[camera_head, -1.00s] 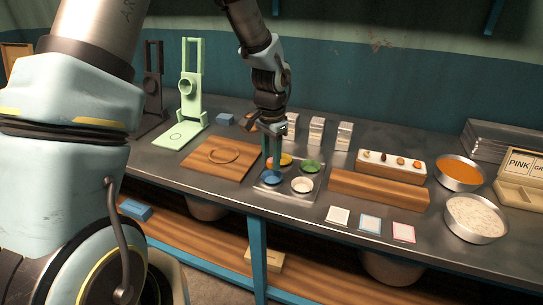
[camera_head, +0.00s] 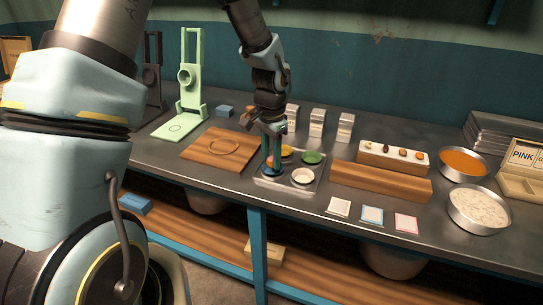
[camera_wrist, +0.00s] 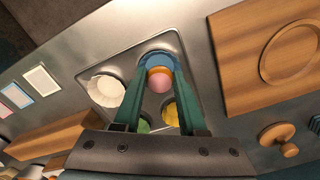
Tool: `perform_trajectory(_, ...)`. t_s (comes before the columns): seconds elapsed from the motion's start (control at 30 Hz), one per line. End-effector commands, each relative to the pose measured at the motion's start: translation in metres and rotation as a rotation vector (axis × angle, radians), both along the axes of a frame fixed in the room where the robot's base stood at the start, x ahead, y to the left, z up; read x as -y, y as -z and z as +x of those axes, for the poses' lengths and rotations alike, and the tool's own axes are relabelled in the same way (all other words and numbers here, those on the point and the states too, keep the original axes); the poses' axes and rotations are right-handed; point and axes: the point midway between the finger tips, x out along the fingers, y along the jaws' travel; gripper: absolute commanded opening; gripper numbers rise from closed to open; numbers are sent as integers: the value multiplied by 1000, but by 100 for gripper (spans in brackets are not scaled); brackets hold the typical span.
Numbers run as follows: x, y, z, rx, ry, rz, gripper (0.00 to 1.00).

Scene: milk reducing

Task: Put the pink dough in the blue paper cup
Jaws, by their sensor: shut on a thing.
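The pink dough (camera_wrist: 160,94) is a small ball between my gripper's fingers in the wrist view, with an orange band against it. My gripper (camera_wrist: 161,66) has two teal fingers shut on the dough, pointing down at the blue paper cup (camera_wrist: 157,60). In the head view my gripper (camera_head: 270,165) is low over the blue paper cup (camera_head: 265,177), at the near left of a metal tray (camera_head: 310,188). The fingers partly hide the cup. I cannot tell whether the dough touches its inside.
A white cup (camera_head: 302,176), a green cup (camera_head: 312,157) and a yellow cup (camera_head: 287,151) share the tray. A wooden board (camera_head: 200,150) lies left; a wooden block (camera_head: 375,182) stands right. Bowls and several small cards are farther right.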

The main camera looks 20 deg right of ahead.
Motion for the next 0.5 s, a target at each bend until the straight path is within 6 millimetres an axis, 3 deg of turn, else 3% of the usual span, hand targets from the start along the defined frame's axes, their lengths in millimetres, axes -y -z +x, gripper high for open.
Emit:
perform_trajectory(0.33,0,0,0,0,0,0,0)
perform_trajectory(0.37,0,0,0,0,0,0,42)
perform_trajectory(0.5,0,0,0,0,0,0,58)
